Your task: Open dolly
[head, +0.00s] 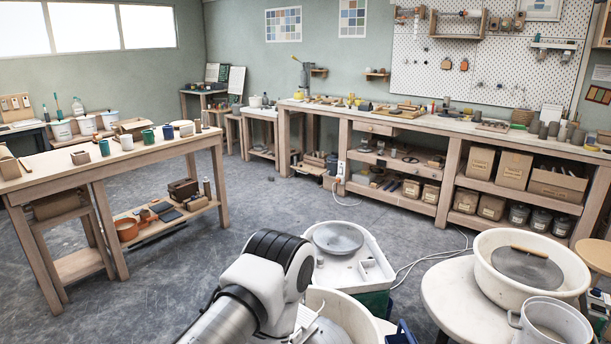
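I cannot pick out a dolly for certain in the head view. A white pottery wheel with a grey round wheel head (338,237) stands on the floor near the bottom middle. A second pale basin (352,309) with a grey disc inside shows in front of it, cut off by the bottom edge and partly hidden by my arm. A white, black and metal arm link of mine comes in from the bottom. Neither of my grippers is in view.
A wooden table (105,160) with pots stands left; a long workbench (455,127) lines the back. White cables cross the floor. The middle floor is clear.

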